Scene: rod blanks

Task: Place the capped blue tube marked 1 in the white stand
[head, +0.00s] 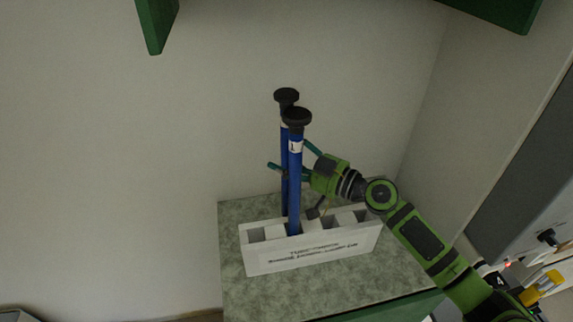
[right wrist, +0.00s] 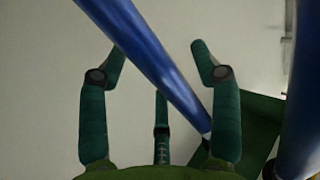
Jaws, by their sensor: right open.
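The capped blue tube marked 1 (head: 295,180) stands upright, with a black cap and a white label. Its lower end is in a slot of the white stand (head: 310,257). A second blue tube (head: 284,145) with a black cap stands just behind it; whether its foot is in the stand or behind it is unclear. My right gripper (head: 290,164) comes from the right at mid-height of the tubes, fingers open. In the right wrist view (right wrist: 160,85), one blue tube slants between the open fingers and another is at the right edge; no label shows. My left gripper is out of view.
The stand rests on a speckled green-grey counter (head: 240,295) against a pale wall. Other stand slots look empty. Green panels (head: 157,25) hang above. A grey appliance (head: 525,170) is at the right, with a yellow item (head: 545,285) near it.

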